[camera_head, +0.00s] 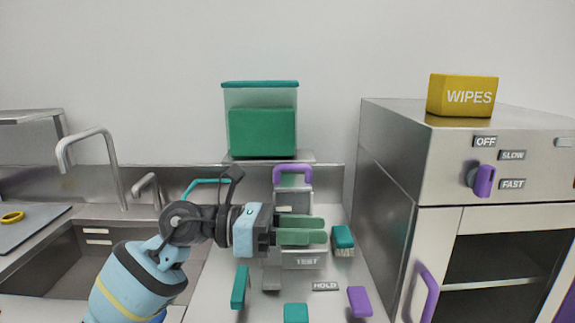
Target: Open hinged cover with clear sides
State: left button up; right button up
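A clear-sided bin (260,102) with a teal lid and a teal block inside stands on a ledge at the back wall; its lid is down. In front of and below it, a small pale box-like part with a purple arched handle (292,169) rises from the counter, partly hidden by my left gripper. I cannot tell which of these is the hinged cover. My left gripper (326,231) points right, its green fingers in front of this part and below the handle. My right gripper is out of view.
A metal cabinet (385,170) with a purple knob and door handle bounds the right; a yellow wipes box (462,96) sits on top. A teal brush (342,240) and TEST and HOLD labels are near the gripper. A sink and tap (97,150) are left.

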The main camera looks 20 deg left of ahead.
aim_at(272, 268)
jog(key=i+j+u, duration=0.15)
jog(key=i+j, duration=0.75)
jog(key=k+l, duration=0.1)
jog(key=l, duration=0.1)
